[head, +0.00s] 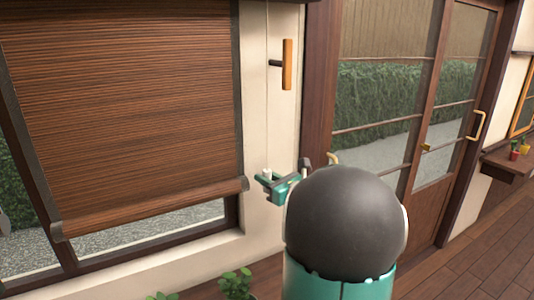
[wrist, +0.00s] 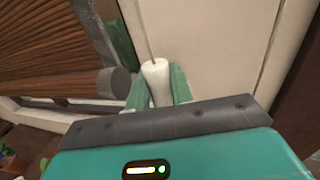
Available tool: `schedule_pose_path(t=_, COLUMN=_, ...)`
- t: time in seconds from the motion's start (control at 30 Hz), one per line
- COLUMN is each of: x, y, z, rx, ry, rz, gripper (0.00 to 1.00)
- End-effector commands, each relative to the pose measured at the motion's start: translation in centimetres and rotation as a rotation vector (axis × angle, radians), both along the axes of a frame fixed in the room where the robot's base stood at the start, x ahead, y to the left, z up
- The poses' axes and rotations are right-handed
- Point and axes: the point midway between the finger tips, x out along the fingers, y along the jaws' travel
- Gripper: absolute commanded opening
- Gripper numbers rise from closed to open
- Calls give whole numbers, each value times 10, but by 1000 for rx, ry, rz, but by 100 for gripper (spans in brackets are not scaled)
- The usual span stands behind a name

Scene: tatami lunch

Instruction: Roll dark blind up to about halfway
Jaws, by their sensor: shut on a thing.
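The dark blind (head: 130,100) is brown and slatted. It hangs over most of the window, its bottom bar (head: 150,208) a little above the lower frame, with a strip of outside gravel showing below. A thin pull cord (head: 267,110) runs down the cream wall right of the blind to a white pull (head: 266,173). My gripper (head: 270,180) is shut on this pull, right of the bar's end. In the wrist view, the white pull (wrist: 156,80) stands between the green fingers with the cord rising from its top. The blind (wrist: 45,45) shows at upper left there.
A wooden cleat (head: 287,65) sticks out of the wall above my gripper. A glazed sliding door (head: 400,120) with brass handles is to the right. Potted plants (head: 236,283) stand low below the window. A small shelf (head: 510,165) with little pots is at far right.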

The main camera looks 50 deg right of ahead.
Motion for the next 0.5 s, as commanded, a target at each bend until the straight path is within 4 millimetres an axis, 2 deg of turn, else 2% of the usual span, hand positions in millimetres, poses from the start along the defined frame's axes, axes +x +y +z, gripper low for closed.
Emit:
schedule_pose_path(t=0.03, x=0, y=0, z=-15, rx=6, ry=6, rz=1, gripper=0)
schedule_pose_path(t=0.2, x=0, y=0, z=-41, rx=4, ry=4, rz=0, gripper=0)
schedule_pose_path(t=0.5, x=0, y=1, z=-54, rx=1, ry=2, rz=2, gripper=0)
